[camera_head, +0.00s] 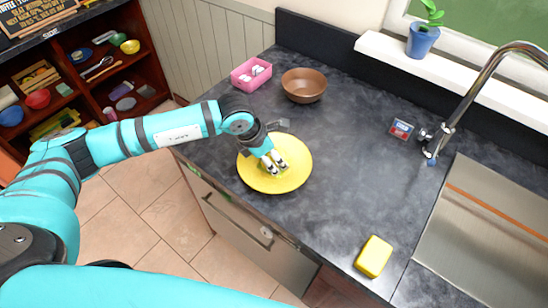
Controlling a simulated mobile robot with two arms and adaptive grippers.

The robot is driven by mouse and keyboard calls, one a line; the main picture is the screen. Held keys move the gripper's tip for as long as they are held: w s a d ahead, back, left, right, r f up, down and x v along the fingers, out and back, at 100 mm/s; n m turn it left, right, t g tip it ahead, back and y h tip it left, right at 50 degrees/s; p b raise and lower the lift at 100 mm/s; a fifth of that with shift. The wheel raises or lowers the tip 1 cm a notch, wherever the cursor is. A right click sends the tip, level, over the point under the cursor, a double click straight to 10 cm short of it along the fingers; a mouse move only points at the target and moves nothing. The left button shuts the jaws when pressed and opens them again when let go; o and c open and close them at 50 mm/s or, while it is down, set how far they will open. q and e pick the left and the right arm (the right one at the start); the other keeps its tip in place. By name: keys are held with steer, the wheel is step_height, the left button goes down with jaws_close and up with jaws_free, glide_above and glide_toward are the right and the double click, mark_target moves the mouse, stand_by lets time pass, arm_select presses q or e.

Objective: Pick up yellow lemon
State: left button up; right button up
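A yellow plate (295,176) lies on the dark countertop near its front left edge. My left gripper (274,167) reaches in from the left and points down over the plate, with its fingertips low at the middle of it. A small yellow shape, perhaps the lemon (264,168), shows at the fingertips. It blends with the plate and is partly hidden by the gripper. I cannot tell whether the fingers are closed on it. My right gripper is not in view.
A brown bowl (304,86) and a pink container (251,75) with white items stand behind the plate. A yellow sponge-like block (373,256) lies by the sink (487,235). A faucet (462,105) rises at the right. The middle of the countertop (350,170) is clear.

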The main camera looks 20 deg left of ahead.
arm_select(q)
steer(key=shift+c, duration=0.8)
steer(key=shift+r, duration=0.2)
